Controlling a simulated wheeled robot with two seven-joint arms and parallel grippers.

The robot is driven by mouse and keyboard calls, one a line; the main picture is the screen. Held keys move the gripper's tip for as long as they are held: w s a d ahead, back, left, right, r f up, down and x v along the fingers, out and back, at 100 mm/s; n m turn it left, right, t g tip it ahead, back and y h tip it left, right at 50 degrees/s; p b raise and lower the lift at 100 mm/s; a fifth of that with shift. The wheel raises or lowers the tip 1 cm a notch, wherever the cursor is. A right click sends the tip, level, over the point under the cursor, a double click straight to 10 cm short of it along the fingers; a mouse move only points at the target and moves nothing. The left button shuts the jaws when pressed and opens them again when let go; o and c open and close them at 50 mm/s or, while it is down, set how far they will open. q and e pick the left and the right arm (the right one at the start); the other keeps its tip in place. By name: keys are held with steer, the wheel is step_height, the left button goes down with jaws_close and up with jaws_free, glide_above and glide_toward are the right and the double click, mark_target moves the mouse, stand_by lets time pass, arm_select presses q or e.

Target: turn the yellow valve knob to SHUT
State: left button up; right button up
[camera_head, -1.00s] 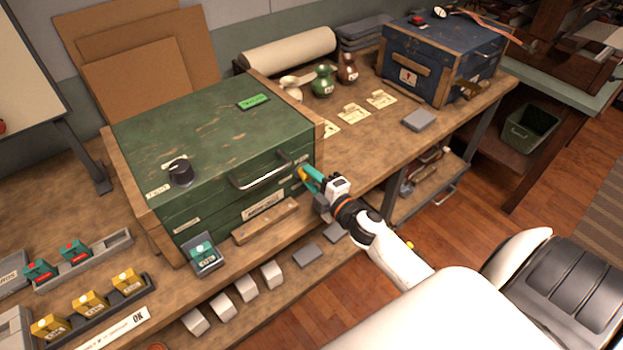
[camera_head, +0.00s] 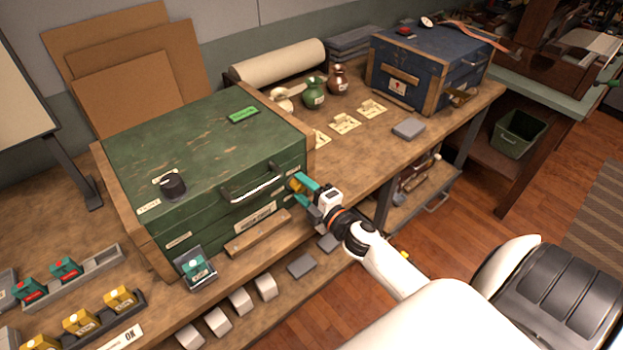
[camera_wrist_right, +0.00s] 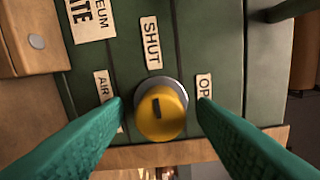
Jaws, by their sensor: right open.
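The yellow valve knob (camera_wrist_right: 162,113) is on the front of the green chest (camera_head: 205,150), near its right end; it also shows in the head view (camera_head: 295,186). In the right wrist view, a dark mark on the knob's face points roughly toward the SHUT label (camera_wrist_right: 151,43). A label starting "OP" (camera_wrist_right: 204,88) is to the right and an AIR label (camera_wrist_right: 103,86) to the left. My right gripper (camera_wrist_right: 160,108) is open, its teal fingers on either side of the knob. Whether they touch it is unclear. My left gripper is not in view.
A blue chest (camera_head: 425,75) is farther back.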

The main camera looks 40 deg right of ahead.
steer(key=s+b, duration=0.2)
steer(key=s, duration=0.9)
steer(key=shift+s+d+r, duration=0.15)
steer(key=shift+s+d, duration=0.25)
steer(key=shift+d, duration=0.05)
steer(key=s+a+f+m+g+h, duration=0.1)
steer(key=s+f+m+g, duration=0.2)
steer(key=f, duration=0.8)
steer(key=s+f+m+g, duration=0.2)
steer(key=s+f+m, duration=0.1)
steer(key=f, duration=0.7)
steer(key=s+a+f+m+g+h, duration=0.1)
steer(key=s+f+m+g, duration=0.25)
steer(key=f, duration=0.75)
steer(key=s+a+f+m+g, duration=0.2)
steer(key=s+a+f+g, duration=0.2)
steer(key=s+f, duration=0.4)
steer(key=s+a+f+m+g, duration=0.3)
steer(key=s+f, duration=0.5)
steer(key=s, duration=0.7)
steer(key=shift+a+g+y, duration=0.35)
steer(key=shift+g+y, duration=0.05)
steer(key=shift+g, duration=0.25)
